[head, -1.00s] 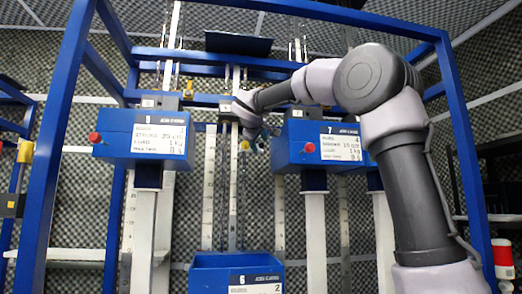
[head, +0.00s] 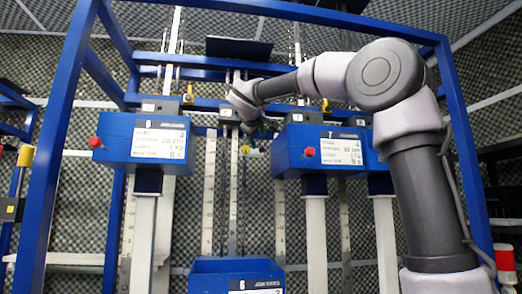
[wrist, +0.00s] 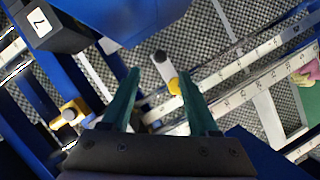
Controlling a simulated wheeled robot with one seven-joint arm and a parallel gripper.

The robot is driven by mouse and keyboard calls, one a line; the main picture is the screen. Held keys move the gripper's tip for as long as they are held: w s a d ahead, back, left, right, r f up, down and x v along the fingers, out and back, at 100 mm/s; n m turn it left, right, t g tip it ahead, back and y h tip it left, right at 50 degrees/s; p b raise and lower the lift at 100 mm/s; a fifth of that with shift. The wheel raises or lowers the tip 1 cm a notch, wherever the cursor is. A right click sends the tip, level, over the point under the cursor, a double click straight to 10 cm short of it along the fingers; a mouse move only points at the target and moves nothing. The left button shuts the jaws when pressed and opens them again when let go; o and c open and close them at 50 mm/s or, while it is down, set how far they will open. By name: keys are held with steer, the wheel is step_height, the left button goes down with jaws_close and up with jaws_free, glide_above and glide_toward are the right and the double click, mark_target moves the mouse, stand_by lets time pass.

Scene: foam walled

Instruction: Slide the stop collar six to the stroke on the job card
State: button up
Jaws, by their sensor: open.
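Stop collar six looks to be the small yellow piece (head: 245,149) on the middle ruled column in the head view, just below my gripper (head: 254,131). In the wrist view a yellow piece with a grey round knob (wrist: 174,86) sits at a ruled rail, ahead of and between the fingers of my gripper (wrist: 165,82). The fingers are open and apart from it. The blue box marked 6 (head: 235,266) is low in the middle of the head view. Its white card (head: 262,291) is mostly cut off, so its stroke line cannot be read.
Blue boxes marked 5 (head: 118,128) and 7 (head: 292,150) flank the middle column, with cards and red knobs. Box 7's dark numbered block (wrist: 45,27) is close to my fingers, upper left in the wrist view. Another yellow collar (wrist: 70,113) lies left.

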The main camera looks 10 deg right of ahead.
mark_target(261, 148)
steer(key=x, duration=0.9)
steer(key=shift+d, duration=0.1)
jaws_close()
stand_by(1.1)
